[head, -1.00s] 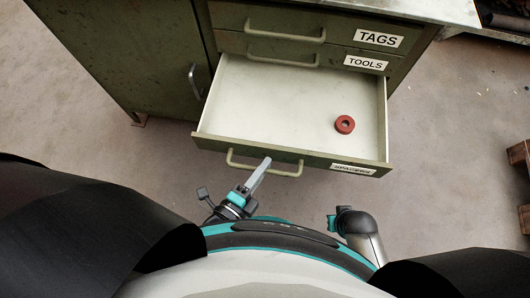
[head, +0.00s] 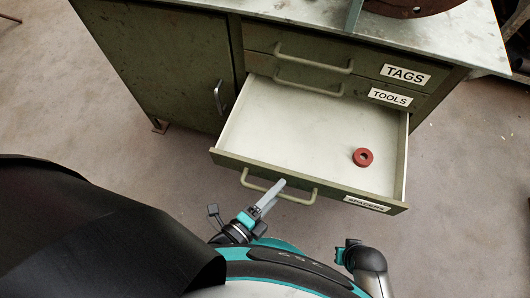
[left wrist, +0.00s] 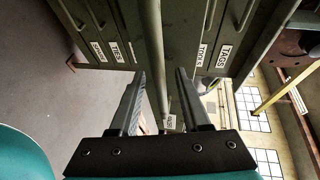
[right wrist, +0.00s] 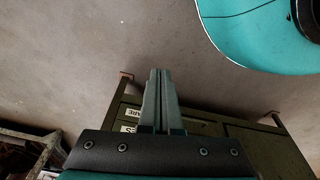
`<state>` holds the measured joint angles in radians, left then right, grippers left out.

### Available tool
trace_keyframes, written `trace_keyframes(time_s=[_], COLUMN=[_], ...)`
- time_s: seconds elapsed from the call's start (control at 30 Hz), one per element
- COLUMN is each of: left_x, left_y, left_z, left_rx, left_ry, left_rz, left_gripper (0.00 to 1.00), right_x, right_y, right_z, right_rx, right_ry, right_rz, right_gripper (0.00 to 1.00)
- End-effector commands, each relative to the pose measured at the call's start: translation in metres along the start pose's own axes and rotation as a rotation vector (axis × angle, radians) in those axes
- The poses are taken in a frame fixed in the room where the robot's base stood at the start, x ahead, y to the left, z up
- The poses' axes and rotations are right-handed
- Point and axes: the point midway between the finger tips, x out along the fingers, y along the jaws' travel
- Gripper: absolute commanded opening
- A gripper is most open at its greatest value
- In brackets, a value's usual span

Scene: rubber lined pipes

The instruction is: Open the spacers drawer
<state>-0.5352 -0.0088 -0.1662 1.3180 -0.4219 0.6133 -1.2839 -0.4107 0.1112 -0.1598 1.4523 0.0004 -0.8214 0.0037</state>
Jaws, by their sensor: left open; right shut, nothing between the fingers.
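My left gripper (head: 279,186) is at the drawer's handle (head: 301,199). In the left wrist view, my left gripper (left wrist: 160,76) is open, with a handle bar (left wrist: 154,45) running between its fingers; contact cannot be told. My right gripper (right wrist: 160,72) is shut and empty, apart from the drawer.
The TAGS drawer (head: 360,65) and TOOLS drawer (head: 340,93) above are shut. A cabinet door (head: 170,75) with a handle is at left. A rusty round part (head: 410,5) sits on the cabinet top (head: 300,12). Bare floor (head: 455,200) lies right of the drawer.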

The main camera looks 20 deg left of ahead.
Motion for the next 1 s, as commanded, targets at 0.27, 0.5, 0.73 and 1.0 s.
trace_keyframes(time_s=[0.27, 0.5, 0.73, 1.0], left_x=[-0.004, -0.036, -0.089, -0.138], left_y=[0.000, -0.001, -0.001, 0.000], left_z=[0.000, 0.000, 0.000, 0.000], left_rx=[0.000, 0.000, 0.000, -0.001], left_ry=[0.000, 0.000, 0.000, -0.001], left_rz=[0.002, 0.005, 0.006, 0.003], left_gripper=[0.47, 0.47, 0.47, 0.47], right_x=[-0.001, 0.010, 0.021, 0.028], right_y=[0.000, 0.006, 0.014, 0.020], right_z=[-0.001, 0.013, 0.031, 0.045], right_rx=[0.000, -0.006, -0.009, -0.011], right_ry=[0.004, -0.003, -0.007, -0.007], right_rz=[0.000, 0.009, 0.018, 0.025], right_gripper=[0.00, 0.00, 0.00, 0.00])
